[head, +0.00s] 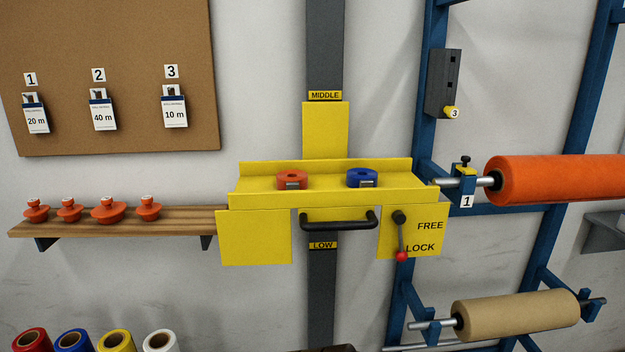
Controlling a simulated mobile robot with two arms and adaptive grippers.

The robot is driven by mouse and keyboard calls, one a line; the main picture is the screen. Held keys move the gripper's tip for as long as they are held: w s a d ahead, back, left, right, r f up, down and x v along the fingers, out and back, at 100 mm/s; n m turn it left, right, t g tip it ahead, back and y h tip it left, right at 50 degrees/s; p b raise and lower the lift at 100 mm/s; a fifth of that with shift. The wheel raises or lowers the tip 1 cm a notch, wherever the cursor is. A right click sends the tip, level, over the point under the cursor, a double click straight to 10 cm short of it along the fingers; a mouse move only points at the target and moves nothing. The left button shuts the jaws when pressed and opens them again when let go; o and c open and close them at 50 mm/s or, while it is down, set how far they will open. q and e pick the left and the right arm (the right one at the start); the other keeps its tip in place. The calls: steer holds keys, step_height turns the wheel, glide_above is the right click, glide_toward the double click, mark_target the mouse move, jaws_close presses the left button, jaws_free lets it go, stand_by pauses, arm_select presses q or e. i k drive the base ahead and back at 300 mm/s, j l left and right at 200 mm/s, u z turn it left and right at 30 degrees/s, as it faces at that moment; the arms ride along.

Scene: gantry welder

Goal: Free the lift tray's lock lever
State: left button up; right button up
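The yellow lift tray (270,198) sits on a grey vertical column, between the MIDDLE label (324,95) and the LOW label (323,245). A black handle (338,222) is on its front. The lock lever (401,236) is on the tray's right front plate. It has a black pivot and a red knob at its lower end, and it hangs down beside the word LOCK, with FREE printed above. An orange-red tape roll (292,179) and a blue tape roll (362,177) sit on the tray. Neither gripper is in view.
A wooden shelf (180,219) with several orange knobbed pieces is at the left. A blue rack (418,150) at the right holds an orange roll (560,180) and a tan roll (515,315). Coloured rolls (115,341) stand at the lower left. The space before the tray looks clear.

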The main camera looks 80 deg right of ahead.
mark_target(401, 240)
steer(key=z, duration=2.8)
